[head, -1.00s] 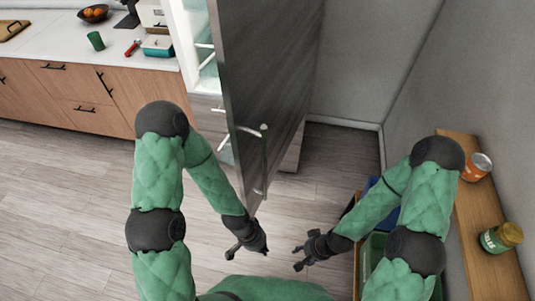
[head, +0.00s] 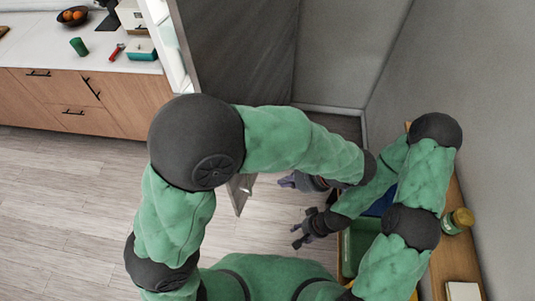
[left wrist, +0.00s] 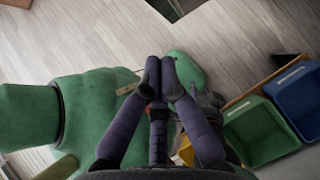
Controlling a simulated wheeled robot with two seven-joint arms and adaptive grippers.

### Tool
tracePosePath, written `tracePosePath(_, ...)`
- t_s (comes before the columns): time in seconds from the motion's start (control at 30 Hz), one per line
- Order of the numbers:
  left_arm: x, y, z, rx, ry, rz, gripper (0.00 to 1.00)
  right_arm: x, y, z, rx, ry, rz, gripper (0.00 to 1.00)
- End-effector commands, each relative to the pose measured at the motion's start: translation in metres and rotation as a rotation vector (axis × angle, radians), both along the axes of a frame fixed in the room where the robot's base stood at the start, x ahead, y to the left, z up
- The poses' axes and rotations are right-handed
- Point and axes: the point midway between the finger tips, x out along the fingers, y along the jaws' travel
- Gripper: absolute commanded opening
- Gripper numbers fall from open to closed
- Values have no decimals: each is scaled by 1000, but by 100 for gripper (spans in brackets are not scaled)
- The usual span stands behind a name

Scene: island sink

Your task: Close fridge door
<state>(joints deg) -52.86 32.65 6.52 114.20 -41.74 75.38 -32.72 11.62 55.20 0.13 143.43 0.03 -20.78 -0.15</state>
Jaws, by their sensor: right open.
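The fridge door (head: 235,50) is a tall dark grey wood-grain panel in the head view, standing open. White fridge shelving (head: 166,38) shows along its left side. My left arm hides the door's middle, and its lower corner shows below the arm. The handle is mostly hidden behind the arm. My left gripper (head: 287,181) is to the right of the door's lower part, fingers pointing left, with nothing held. In the left wrist view its purple fingers (left wrist: 160,66) are together. My right gripper (head: 300,236) is open and empty, lower down over the floor.
A counter (head: 40,40) with drawers stands at the left, with a fruit bowl (head: 73,15) and a green cup (head: 78,46). A wooden shelf (head: 465,265) with a jar (head: 458,221) runs along the right wall. A green bin (left wrist: 258,130) and a blue bin (left wrist: 298,100) are beside me.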

Motion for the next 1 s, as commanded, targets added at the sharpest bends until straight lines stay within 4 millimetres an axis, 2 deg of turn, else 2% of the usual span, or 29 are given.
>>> tracePosePath(0.03, 1, -5, 23, 30, -32, -29, 0, 0, 0, 6, 0, 0, 0, 46)
tracePosePath(0.1, 2, -8, 43, 67, -65, -54, 0, 0, 0, 9, 0, 0, 0, 46)
tracePosePath(0.2, 3, -9, 58, 97, -92, -71, 0, 0, 0, 11, 0, 0, 0, 46)
tracePosePath(0.27, 3, -8, 60, 106, -98, -74, 0, 0, 0, 11, 0, 1, 0, 46)
tracePosePath(0.47, 10, 6, 44, 108, -95, -73, 0, 0, 0, 9, 0, 1, 0, 46)
tracePosePath(0.9, 35, 58, -13, 106, -93, -71, 0, 0, 0, 5, 0, 1, 0, 46)
tracePosePath(1.0, 41, 72, -10, 105, -96, -69, 0, 0, 0, 7, 0, 0, 0, 46)
